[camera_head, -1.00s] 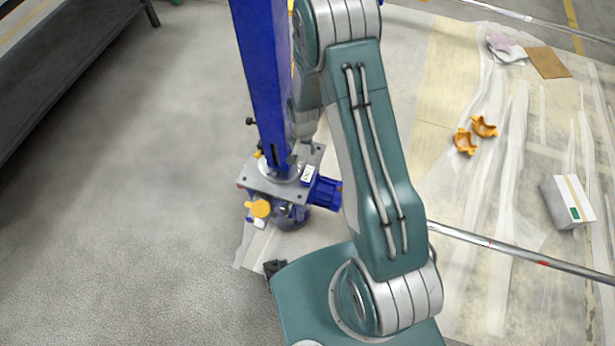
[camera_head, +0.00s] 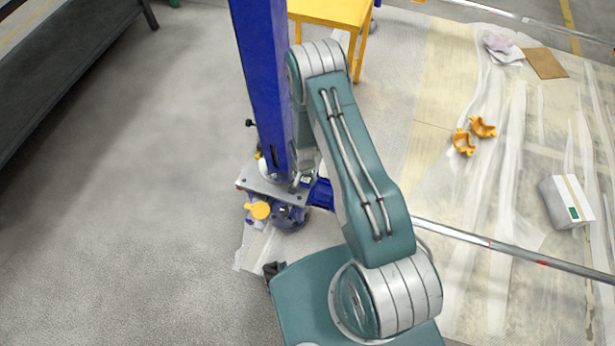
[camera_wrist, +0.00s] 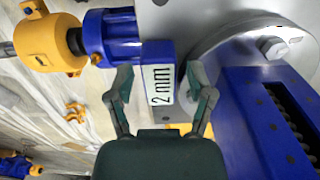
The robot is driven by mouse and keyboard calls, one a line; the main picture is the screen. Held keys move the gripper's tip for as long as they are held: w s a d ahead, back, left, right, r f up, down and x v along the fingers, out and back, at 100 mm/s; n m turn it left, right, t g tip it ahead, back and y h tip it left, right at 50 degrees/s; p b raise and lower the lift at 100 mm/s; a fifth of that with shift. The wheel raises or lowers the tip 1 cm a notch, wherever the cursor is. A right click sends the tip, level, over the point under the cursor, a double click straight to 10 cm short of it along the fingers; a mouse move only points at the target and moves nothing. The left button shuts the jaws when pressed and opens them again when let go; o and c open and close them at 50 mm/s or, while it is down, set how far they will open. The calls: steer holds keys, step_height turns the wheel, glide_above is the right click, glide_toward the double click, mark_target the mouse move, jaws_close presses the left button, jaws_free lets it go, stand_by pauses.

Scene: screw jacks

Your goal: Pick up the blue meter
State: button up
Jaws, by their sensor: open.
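The blue meter (camera_wrist: 159,52) is a small blue block with a white face marked "2 mm". It lies on the grey metal plate of the screw jack, in the upper middle of the wrist view. My gripper (camera_wrist: 162,88) is open, with one finger at each side of the white face. I cannot tell whether the fingers touch it. In the head view the meter and my gripper are mostly hidden by my arm and the column.
A tall blue column (camera_head: 264,90) rises from the plate (camera_head: 262,186), close beside my arm. A blue cylinder (camera_wrist: 112,36) with a yellow end (camera_wrist: 48,42) lies left of the meter. A yellow table (camera_head: 335,12) stands behind. A box (camera_head: 567,202) and orange brackets (camera_head: 463,142) lie right.

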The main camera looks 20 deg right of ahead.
mark_target(305, 181)
step_height(305, 181, down, 4)
steer(key=shift+r, duration=0.2)
jaws_close()
steer(key=shift+r, duration=0.1)
